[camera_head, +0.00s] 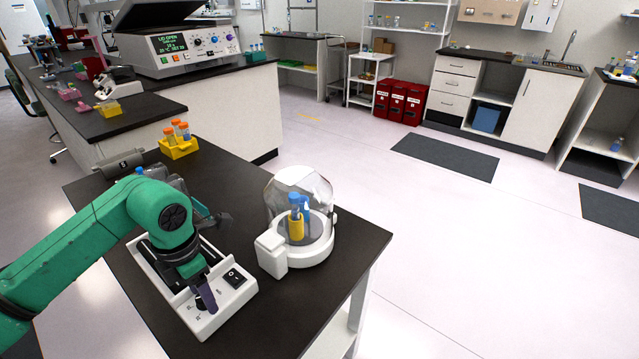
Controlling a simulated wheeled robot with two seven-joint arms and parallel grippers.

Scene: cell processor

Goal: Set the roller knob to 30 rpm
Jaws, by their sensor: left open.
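The white roller device (236,298) lies on the dark bench, with its control panel at the near end. A black rocker switch (234,278) sits on the panel. My left gripper (207,294) comes down over the panel, left of the switch, with its fingers pointing down and open. The roller knob is mostly hidden at the fingertips; its setting cannot be read, and I cannot tell whether the fingers touch it. My green arm hides part of the rollers. My right gripper is not in view.
A small white centrifuge (270,255) with a clear lid and blue-capped tubes stands right of the roller. A yellow rack (180,150) with orange-capped tubes stands behind. The bench's right edge (378,245) is near the centrifuge. A large instrument (160,60) stands on the back bench.

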